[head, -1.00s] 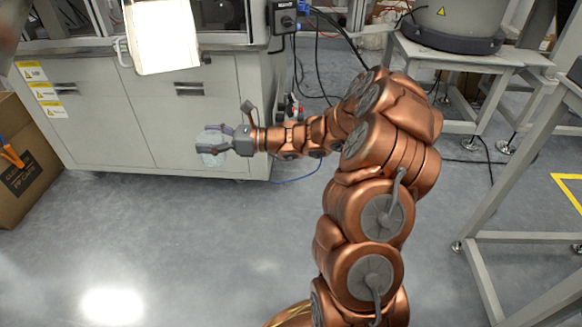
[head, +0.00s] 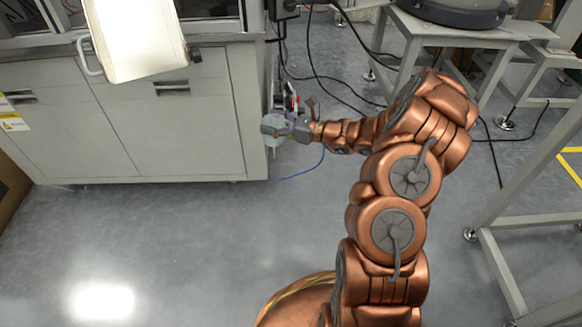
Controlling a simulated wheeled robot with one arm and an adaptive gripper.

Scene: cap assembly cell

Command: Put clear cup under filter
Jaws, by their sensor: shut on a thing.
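My gripper (head: 274,130) is at the end of my copper arm, near the right corner of the grey cabinet in the head view. It is shut on the clear cup (head: 272,141), which shows as a small pale, see-through shape around and below the fingers. The cup is held in the air above the floor. Much of it is covered by the fingers, so its exact tilt is hard to tell. No filter can be made out in this view.
A grey metal table (head: 455,35) stands upper right. The floor (head: 180,235) in front is clear.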

